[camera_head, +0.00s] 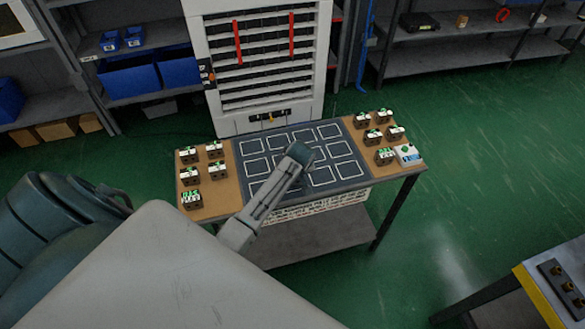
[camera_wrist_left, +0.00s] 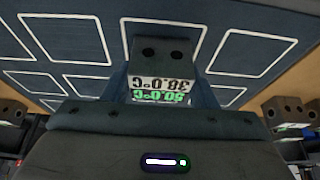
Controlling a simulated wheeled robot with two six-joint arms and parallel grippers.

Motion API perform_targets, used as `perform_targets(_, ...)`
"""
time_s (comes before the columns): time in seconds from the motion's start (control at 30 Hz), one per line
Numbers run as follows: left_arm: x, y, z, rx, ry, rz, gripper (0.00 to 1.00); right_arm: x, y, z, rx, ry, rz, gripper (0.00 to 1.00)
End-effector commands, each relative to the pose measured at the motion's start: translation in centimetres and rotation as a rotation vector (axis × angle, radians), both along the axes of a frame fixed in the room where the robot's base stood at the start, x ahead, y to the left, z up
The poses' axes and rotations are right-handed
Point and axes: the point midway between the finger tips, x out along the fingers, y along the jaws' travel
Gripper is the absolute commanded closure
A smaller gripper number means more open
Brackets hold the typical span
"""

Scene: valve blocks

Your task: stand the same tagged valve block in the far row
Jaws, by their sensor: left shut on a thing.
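My left gripper (camera_head: 302,158) reaches over the dark mat (camera_head: 284,151), which bears rows of white square outlines. The far row of outlines (camera_head: 302,137) looks empty. My right gripper is not in view.
Several green-topped valve blocks stand on the left wooden strip (camera_head: 228,190) and on the right one (camera_head: 385,170). A white device (camera_head: 407,154) stands at the right strip's front. A white cabinet (camera_head: 265,60) with red strips rises behind the table.

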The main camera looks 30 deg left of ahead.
Motion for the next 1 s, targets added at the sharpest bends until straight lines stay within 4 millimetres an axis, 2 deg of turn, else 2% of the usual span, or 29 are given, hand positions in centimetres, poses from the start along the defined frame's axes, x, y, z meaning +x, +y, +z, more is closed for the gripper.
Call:
perform_targets(0.17,0.1,0.0,-0.1,0.0,-0.003,-0.001,0.97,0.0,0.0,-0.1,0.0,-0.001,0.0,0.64)
perform_targets(0.2,0.0,0.0,-0.2,0.0,0.0,0.0,0.42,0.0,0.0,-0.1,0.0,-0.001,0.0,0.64)
perform_targets(0.3,0.0,0.0,-0.2,0.0,0.0,0.0,0.26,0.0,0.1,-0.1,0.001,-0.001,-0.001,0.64)
perform_targets(0.67,-0.1,-0.1,0.2,0.0,0.0,0.0,0.26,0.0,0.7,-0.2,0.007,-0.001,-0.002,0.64)
perform_targets(0.83,-0.6,-0.8,2.2,0.0,-0.002,-0.001,0.26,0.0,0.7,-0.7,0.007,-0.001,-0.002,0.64)
perform_targets(1.0,-1.5,-1.8,5.4,-0.001,-0.004,-0.002,0.26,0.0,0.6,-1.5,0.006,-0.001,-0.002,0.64)
